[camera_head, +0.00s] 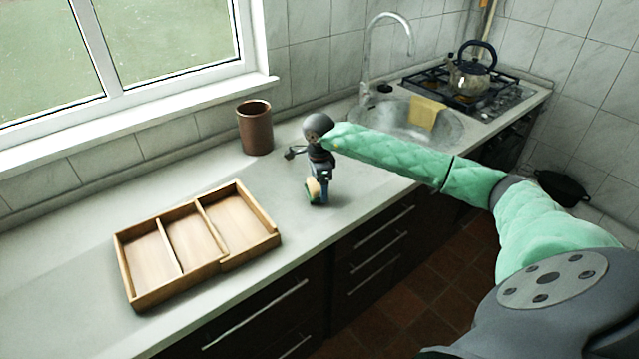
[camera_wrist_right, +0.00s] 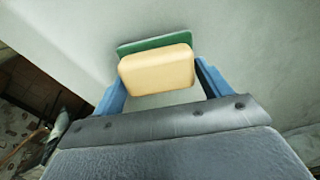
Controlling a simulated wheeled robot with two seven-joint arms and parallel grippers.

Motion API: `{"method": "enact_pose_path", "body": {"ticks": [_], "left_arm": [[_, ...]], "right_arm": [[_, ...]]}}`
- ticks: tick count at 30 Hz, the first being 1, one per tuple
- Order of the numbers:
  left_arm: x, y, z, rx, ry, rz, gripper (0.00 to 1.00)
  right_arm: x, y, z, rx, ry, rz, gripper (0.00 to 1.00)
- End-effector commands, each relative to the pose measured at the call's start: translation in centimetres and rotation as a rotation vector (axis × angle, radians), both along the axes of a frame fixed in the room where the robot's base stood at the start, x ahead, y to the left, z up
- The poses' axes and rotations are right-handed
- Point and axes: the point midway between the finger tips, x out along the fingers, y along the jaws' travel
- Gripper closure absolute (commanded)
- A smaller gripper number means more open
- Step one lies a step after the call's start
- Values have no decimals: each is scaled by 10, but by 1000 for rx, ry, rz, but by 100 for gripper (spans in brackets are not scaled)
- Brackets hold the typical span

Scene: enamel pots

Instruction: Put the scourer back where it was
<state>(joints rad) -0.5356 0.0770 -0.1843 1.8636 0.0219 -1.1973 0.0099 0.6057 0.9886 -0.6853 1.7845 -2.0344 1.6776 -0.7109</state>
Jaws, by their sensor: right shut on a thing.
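The scourer (camera_wrist_right: 157,70) is a yellow sponge block with a green layer; in the head view the scourer (camera_head: 313,188) shows small at the front of the counter. My right gripper (camera_head: 317,190) is shut on it, pointing down at the worktop right of the wooden tray. In the right wrist view the blue fingers of my right gripper (camera_wrist_right: 160,85) are on either side of the scourer. I cannot tell whether the scourer touches the counter. My left gripper is not in view.
A wooden tray (camera_head: 221,262) with three empty compartments lies on the left of the counter. A brown cup (camera_head: 255,128) stands behind. The sink (camera_head: 390,128) with a yellow cloth (camera_head: 425,114) and a hob with a kettle (camera_head: 472,75) are at the right.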

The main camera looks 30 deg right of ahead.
Motion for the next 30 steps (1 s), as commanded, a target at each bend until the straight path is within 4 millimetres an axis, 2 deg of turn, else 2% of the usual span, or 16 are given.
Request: {"method": "enact_pose_path", "body": {"ticks": [7, 25, 26, 28, 30], "left_arm": [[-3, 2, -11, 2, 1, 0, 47], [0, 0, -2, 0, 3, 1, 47], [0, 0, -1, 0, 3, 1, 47], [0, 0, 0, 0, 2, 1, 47], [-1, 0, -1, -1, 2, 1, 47]], "right_arm": [[0, 0, -6, 0, -1, 0, 48], [0, 0, -8, 0, -1, 0, 48], [0, 0, -8, 0, -1, 0, 18], [0, 0, -8, 0, -1, 0, 4], [0, 0, -8, 0, -1, 0, 2]]}}
